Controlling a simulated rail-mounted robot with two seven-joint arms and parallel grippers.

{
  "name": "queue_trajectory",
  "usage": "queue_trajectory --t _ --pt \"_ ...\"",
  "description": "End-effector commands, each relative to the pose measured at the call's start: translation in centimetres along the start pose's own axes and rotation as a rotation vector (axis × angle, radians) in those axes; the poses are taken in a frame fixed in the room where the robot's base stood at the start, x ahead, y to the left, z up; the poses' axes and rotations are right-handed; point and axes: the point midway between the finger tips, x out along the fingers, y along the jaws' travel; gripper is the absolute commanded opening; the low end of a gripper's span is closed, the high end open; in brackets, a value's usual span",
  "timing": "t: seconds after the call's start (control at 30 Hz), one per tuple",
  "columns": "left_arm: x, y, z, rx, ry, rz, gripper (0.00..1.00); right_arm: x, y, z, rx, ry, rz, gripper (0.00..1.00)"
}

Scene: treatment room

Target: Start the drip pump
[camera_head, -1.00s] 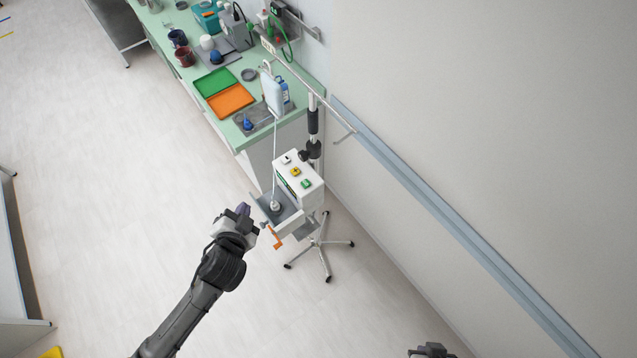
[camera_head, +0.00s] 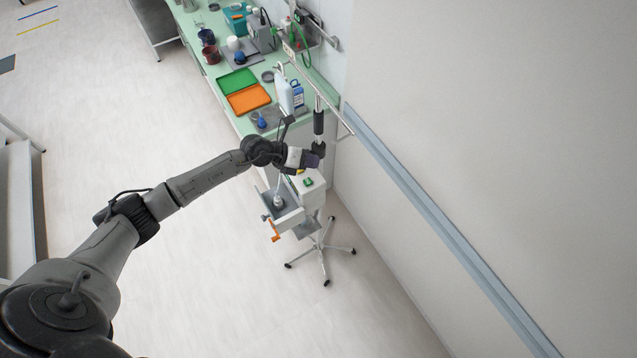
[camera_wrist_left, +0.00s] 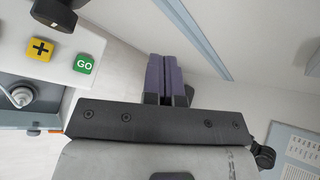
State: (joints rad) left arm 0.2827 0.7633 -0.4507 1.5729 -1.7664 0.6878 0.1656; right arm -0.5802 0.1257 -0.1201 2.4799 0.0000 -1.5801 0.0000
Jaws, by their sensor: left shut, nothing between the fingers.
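The drip pump (camera_head: 314,196) is a white box on a wheeled pole stand, with an orange lever (camera_head: 275,231) at its front. Its green GO button (camera_head: 308,182) shows in the head view, and also in the left wrist view (camera_wrist_left: 84,63). A yellow plus button (camera_wrist_left: 40,49) sits beside it, and a dark part (camera_wrist_left: 56,13) is at the top left corner. My left gripper (camera_head: 315,161) is shut and empty over the pump's back end. In the wrist view its purple fingers (camera_wrist_left: 165,75) are to the right of the GO button, apart from it. My right gripper is out of view.
A green counter (camera_head: 228,100) behind the pump holds a green tray (camera_head: 237,81), an orange tray (camera_head: 249,99) and bottles. A wall rail (camera_head: 420,205) runs along the right. The pump's pole (camera_head: 319,122) stands close to my left gripper.

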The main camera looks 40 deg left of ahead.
Motion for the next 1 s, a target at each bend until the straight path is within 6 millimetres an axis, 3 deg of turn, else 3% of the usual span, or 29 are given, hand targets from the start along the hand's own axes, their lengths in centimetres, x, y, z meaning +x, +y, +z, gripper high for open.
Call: queue_trajectory --t 0.1,0.23,0.77,1.0 --pt "-0.8 2.0 0.5 0.044 0.055 0.084 0.0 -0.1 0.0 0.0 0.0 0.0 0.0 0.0" --pt "-1.3 3.2 0.8 0.067 0.089 0.133 0.0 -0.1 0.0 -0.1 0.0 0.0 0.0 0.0" --pt "-1.4 3.6 0.7 0.072 0.099 0.147 0.0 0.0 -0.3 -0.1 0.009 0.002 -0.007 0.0" --pt "-0.6 4.4 0.0 0.071 0.099 0.147 0.0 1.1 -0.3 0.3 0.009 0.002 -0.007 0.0"
